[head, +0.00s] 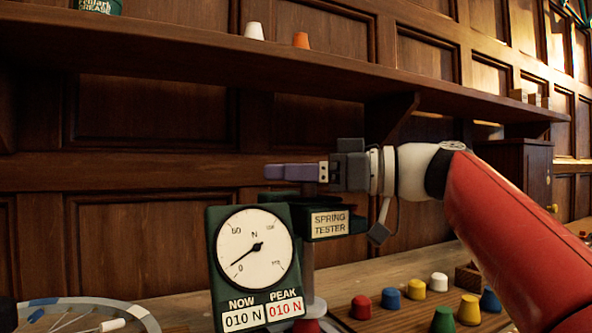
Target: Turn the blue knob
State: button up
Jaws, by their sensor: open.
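A blue knob-like piece (390,298) stands on a wooden board (345,318) at the lower right. A second blue piece (490,300) stands farther right, close to my red arm. I cannot tell which of the two is the knob. My gripper (272,172) points left, high above the bench and in front of the panelled wall. Its purple fingers overlap in this side view. They are open, with nothing seen between them. The gripper is well above and left of both blue pieces, touching neither.
Red (361,307), yellow (469,310), white (438,282) and green (443,320) pieces stand among the blue ones. A green spring tester (330,222) with a dial (255,248) reading 010 N stands below my gripper. A spoked wheel (140,316) lies lower left. A shelf (200,60) runs above.

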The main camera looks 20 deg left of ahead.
jog(key=shift+c, duration=0.5)
jog(key=c, duration=0.9)
jog(key=shift+f+m+t+b, duration=0.1)
jog(key=shift+m+t+b, duration=0.35)
jog(key=shift+t, duration=0.25)
